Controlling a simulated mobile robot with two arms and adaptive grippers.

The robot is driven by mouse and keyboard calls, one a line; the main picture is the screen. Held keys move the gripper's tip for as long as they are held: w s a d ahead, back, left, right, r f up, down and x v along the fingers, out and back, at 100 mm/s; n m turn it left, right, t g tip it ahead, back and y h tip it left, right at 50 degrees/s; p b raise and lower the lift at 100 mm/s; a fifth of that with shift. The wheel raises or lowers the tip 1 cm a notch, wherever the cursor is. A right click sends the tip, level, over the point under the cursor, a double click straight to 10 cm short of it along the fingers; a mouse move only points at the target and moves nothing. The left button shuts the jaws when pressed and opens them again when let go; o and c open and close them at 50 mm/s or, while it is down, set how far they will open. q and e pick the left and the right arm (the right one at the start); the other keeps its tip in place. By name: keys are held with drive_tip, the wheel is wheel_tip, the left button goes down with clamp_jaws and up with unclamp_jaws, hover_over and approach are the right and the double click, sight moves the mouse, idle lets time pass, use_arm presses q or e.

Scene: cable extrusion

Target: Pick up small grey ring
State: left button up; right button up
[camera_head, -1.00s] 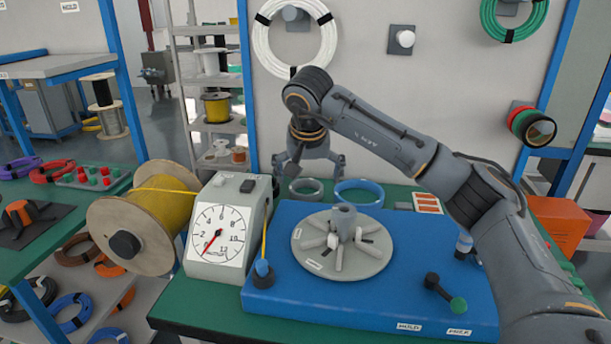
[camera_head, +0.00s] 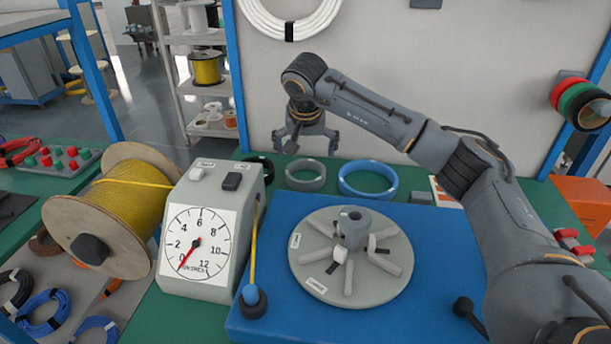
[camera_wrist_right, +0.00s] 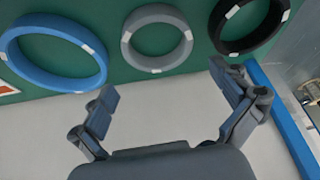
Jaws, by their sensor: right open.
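The small grey ring (camera_head: 305,186) lies flat on the green table, between a black ring (camera_head: 258,168) and a larger blue ring (camera_head: 367,192). It bears small white tags. In the right wrist view the grey ring (camera_wrist_right: 157,61) is whole and sits beyond the fingertips, centred between them from left to right. My right gripper (camera_head: 305,150) is open and empty, above and behind the ring, and its open fingers (camera_wrist_right: 165,85) show in the right wrist view. My left gripper is not in view.
A blue board with a round grey plate (camera_head: 350,290) and upright hub stands in front of the rings. A dial gauge box (camera_head: 212,230) and a yellow cable spool (camera_head: 125,210) are at left. A white wall rises behind the table.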

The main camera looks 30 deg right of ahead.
sight(303, 186)
drive_tip(key=x, duration=0.5)
drive_tip(key=shift+s+a+f+b, duration=0.1)
drive_tip(key=shift+s+a+b, duration=0.2)
drive_tip(key=shift+s, duration=0.1)
drive_tip(key=shift+w+d+f, duration=0.2)
drive_tip(key=shift+f, duration=0.2)
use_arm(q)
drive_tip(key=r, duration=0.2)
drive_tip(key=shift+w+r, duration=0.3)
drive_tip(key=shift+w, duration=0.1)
use_arm(e)
drive_tip(key=c, duration=0.8)
drive_tip(key=shift+r, duration=0.1)
